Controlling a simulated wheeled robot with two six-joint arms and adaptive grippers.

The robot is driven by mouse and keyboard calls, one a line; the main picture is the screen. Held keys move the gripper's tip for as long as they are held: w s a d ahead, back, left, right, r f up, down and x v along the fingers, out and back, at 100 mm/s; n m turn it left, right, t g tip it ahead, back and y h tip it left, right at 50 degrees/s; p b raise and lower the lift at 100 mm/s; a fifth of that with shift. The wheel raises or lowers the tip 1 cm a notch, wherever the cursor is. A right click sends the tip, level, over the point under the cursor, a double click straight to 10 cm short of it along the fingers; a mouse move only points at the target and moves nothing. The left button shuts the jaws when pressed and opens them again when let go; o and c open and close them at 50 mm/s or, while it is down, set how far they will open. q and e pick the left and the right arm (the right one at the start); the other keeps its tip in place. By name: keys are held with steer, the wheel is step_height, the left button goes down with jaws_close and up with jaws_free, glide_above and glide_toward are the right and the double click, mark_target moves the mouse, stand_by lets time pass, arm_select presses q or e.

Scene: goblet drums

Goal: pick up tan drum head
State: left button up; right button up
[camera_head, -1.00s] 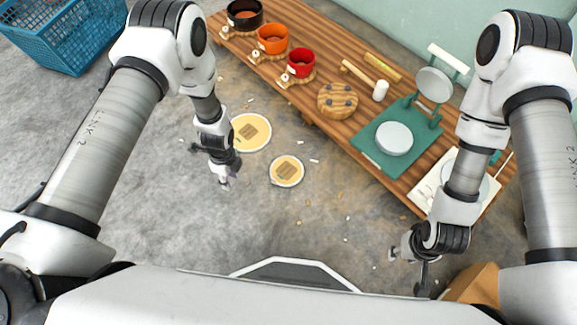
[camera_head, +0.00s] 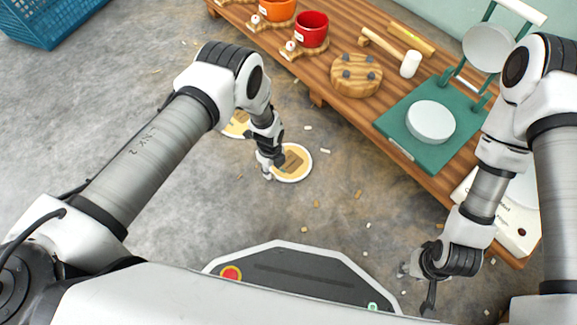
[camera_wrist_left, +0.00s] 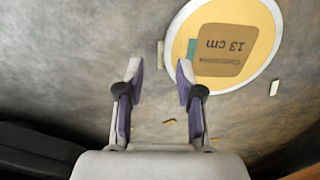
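A round tan disc with a white rim (camera_head: 302,165) lies flat on the floor, and I take it for the tan drum head. In the left wrist view the disc (camera_wrist_left: 263,20) fills the top right, with a brown label reading "13 cm"; its top edge is cut off. My left gripper (camera_head: 268,172) is at the disc's left edge in the head view. In the wrist view this gripper (camera_wrist_left: 160,76) is open and empty, with its fingertips left of the disc. My right gripper (camera_head: 418,284) is low at the right; its finger opening is unclear.
A second tan disc (camera_head: 237,127) lies partly behind my left arm. The wooden bench (camera_head: 330,98) holds a red drum shell (camera_head: 312,29), a mallet (camera_head: 410,64), and a white disc (camera_head: 431,121) on a green board (camera_head: 392,120). Small scraps litter the floor.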

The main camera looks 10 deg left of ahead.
mark_target(273, 174)
arm_select(q)
step_height(273, 174, down, 4)
steer(key=shift+d+r+b, duration=0.1)
steer(key=shift+b, duration=0.75)
steer(key=shift+r, duration=0.2)
arm_select(e)
step_height(273, 174, down, 3)
steer(key=shift+r, duration=0.2)
arm_select(q)
jaws_close()
